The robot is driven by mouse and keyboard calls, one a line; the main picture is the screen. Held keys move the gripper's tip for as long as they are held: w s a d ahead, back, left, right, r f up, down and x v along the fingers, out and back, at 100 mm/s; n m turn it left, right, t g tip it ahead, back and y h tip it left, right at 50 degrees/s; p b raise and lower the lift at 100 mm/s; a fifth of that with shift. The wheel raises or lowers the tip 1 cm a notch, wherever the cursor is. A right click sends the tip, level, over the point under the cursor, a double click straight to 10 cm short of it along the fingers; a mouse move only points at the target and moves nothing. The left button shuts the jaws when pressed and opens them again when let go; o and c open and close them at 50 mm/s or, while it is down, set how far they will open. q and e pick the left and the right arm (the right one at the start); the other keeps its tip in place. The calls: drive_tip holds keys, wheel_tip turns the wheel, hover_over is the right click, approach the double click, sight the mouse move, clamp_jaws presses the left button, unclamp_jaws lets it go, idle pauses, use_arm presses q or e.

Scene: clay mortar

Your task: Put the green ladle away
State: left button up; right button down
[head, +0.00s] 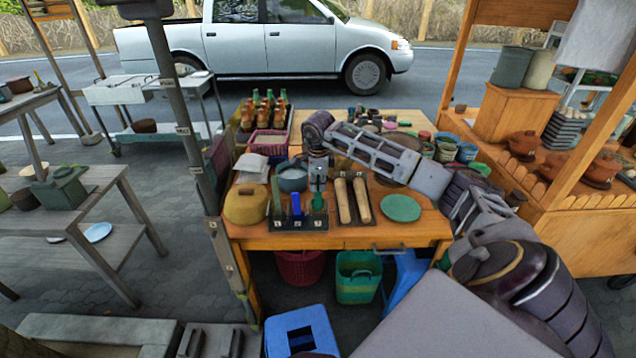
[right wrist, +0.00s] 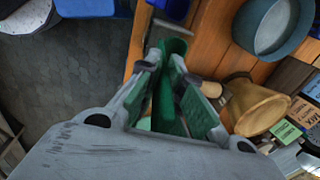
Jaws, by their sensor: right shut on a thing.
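My right gripper (head: 318,188) reaches over the orange table from the right and points down above the front utensil rack (head: 300,225). In the right wrist view the right gripper (right wrist: 182,92) is shut on the green ladle (right wrist: 172,50), which runs between its fingers. In the head view the green ladle (head: 318,204) hangs below the fingers at the rack's right side; I cannot tell whether it touches the rack. A blue utensil (head: 297,205) and another green utensil (head: 279,192) stand to its left. My left gripper is not in view.
A mustard pot (head: 246,205) stands left of the rack. A tray with two rolling pins (head: 344,201) is close on the right, then a green plate (head: 401,208). A grey-blue pot (head: 292,178) stands behind. Bins stand under the table.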

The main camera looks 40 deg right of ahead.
drive_tip(key=shift+f+b, duration=0.6)
drive_tip(key=shift+f, duration=0.55)
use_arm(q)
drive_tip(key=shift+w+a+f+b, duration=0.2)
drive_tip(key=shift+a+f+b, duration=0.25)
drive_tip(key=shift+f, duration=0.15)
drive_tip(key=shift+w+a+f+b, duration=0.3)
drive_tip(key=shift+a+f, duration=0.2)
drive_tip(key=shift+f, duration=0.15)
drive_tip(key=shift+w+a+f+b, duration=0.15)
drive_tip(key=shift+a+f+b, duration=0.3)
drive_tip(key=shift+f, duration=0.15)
use_arm(e)
drive_tip(key=shift+f, duration=1.85)
drive_tip(key=c, duration=1.5)
unclamp_jaws()
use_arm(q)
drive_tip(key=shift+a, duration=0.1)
use_arm(e)
wheel_tip(320, 180, up, 12)
drive_tip(key=s+a, duration=0.1)
drive_tip(key=shift+s, duration=0.2)
